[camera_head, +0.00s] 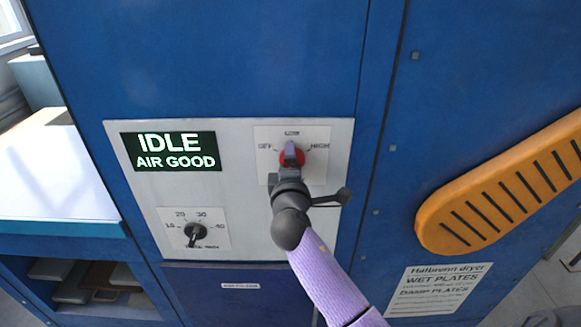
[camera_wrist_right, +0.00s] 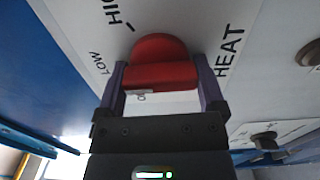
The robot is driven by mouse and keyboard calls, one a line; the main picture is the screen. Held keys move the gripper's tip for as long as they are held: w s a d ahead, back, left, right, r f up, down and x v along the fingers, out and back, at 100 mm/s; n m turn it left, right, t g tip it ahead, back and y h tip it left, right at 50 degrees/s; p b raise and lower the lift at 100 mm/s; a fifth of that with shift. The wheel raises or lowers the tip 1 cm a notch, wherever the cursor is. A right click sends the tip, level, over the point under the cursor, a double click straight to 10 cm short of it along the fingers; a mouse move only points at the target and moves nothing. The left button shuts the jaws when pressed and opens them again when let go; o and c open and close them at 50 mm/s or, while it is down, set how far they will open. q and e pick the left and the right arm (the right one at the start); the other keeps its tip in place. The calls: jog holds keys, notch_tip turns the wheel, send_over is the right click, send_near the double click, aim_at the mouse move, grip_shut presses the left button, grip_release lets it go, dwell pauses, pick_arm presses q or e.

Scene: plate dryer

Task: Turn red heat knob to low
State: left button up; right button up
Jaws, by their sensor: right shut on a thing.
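The red heat knob (camera_head: 297,158) sits on a white plate on the dryer's panel, with OFF at its left, LOW above it and HIGH at its right. My right gripper (camera_head: 290,153) is at the knob and covers part of it. In the right wrist view, its two purple fingers (camera_wrist_right: 161,82) stand at either side of the red knob (camera_wrist_right: 160,60) and are shut on it. The knob's raised grip runs across between the fingers. I cannot tell for sure which mark the knob points at. My left gripper is not in view.
A display (camera_head: 171,151) reads IDLE, AIR GOOD. A black timer knob (camera_head: 195,233) is at the lower left of the panel. An orange slotted handle or vent (camera_head: 500,190) juts out at the right. A pale worktop (camera_head: 60,165) is at the left.

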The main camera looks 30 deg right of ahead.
jog(key=shift+f, duration=0.1)
dwell(0.3)
jog(key=o, duration=1)
jog(key=shift+m, duration=0.3)
jog(key=shift+c, duration=0.2)
jog(key=v, duration=1)
jog(key=shift+b, duration=0.35)
